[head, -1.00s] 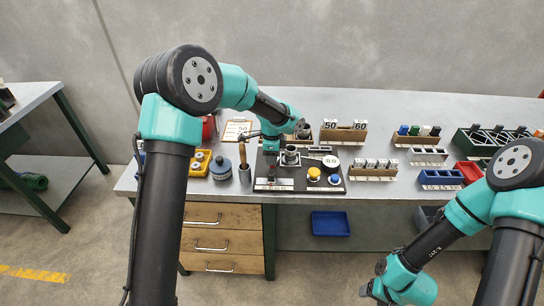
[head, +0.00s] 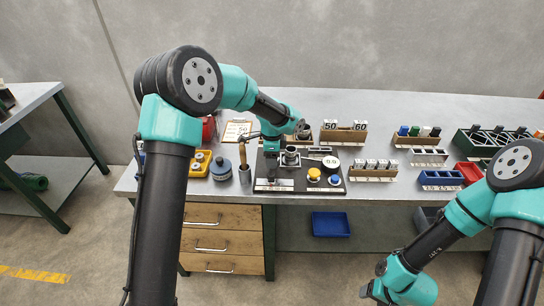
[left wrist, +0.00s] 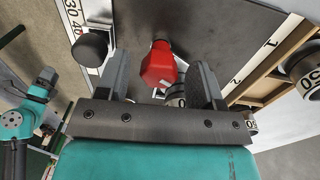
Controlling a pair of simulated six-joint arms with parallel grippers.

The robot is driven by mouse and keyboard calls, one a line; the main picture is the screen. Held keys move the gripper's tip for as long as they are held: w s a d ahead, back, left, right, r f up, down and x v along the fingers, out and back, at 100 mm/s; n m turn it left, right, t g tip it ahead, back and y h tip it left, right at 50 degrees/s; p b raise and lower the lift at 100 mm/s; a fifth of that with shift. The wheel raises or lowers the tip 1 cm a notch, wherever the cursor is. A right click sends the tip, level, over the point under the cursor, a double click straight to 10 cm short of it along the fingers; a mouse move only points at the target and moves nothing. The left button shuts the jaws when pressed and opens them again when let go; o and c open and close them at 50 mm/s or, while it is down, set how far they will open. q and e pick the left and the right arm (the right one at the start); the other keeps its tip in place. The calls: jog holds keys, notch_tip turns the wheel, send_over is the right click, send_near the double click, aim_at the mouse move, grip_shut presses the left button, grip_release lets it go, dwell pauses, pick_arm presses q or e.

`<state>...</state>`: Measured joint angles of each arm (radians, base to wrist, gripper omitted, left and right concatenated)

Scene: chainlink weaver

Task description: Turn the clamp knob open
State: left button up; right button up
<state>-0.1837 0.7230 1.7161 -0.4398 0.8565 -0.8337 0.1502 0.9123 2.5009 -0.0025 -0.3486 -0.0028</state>
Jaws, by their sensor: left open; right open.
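A red faceted knob (left wrist: 158,65), which looks like the clamp knob, sits between the fingers of my left gripper (left wrist: 160,80) in the left wrist view. The fingers stand apart on either side of it, with gaps visible. In the head view my left gripper (head: 271,172) points down over the left part of the black board (head: 300,187); my arm hides the knob there. My right gripper (head: 372,290) is open and empty, low at the right, away from the bench.
A black round knob (left wrist: 90,48) is close to my left finger. The board also carries a metal cylinder (head: 290,157), a yellow button (head: 314,174) and a blue button (head: 334,179).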

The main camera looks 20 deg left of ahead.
pick_arm(q)
notch_tip(320, 180, up, 18)
jog(key=shift+w+f, duration=0.25)
jog(key=shift+w, duration=0.1)
dwell(0.5)
jog(key=d+m+y, duration=0.1)
jog(key=d, duration=0.1)
jog(key=d+f+m+y, duration=0.1)
jog(key=d+y, duration=0.1)
jog(key=s+d+y, duration=0.1)
jog(key=d, duration=0.2)
jog(key=shift+d+f+m+t+y, duration=0.1)
jog(key=shift+f+m+t+y, duration=0.2)
jog(key=shift+m, duration=0.1)
jog(key=x, duration=1.7)
jog(key=shift+f, duration=0.2)
jog(key=c, duration=0.9)
